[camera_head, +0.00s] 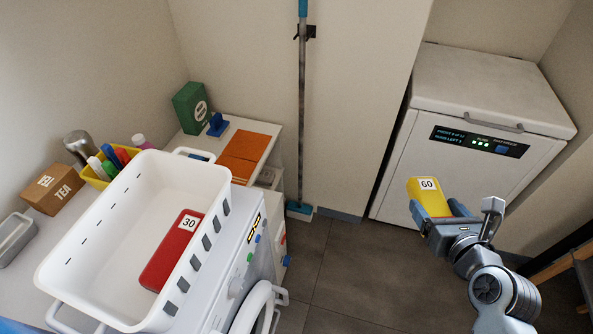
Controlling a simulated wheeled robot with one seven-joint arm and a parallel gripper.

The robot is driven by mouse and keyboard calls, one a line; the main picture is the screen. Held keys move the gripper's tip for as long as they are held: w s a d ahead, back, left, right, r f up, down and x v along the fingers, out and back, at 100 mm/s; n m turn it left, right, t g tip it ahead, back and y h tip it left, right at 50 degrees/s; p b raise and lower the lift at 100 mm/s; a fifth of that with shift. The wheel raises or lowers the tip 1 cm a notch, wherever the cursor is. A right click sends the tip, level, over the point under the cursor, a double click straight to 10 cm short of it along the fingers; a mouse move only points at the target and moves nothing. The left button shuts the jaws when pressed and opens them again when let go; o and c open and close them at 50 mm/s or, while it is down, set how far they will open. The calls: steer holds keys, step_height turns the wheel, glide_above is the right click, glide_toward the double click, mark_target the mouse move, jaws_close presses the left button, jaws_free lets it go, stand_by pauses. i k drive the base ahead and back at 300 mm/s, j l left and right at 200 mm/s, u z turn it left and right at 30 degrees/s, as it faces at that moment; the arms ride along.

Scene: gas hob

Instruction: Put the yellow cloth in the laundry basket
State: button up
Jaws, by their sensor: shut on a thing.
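The yellow cloth (427,196) looks like a block-shaped folded bundle with a white label reading 60. My gripper (436,208) is shut on it and holds it up in the air at the right, in front of the white chest. The white laundry basket (82,222) stands on top of the washing machine at the left. A red bundle (172,250) labelled 30 lies inside the basket against its right wall. The gripper and the yellow cloth are well apart from the basket.
A mop (302,110) leans at the wall. The floor (350,275) between is clear.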

mark_target(154, 236)
steer(key=i+l+u, duration=1.2)
steer(key=l, duration=0.35)
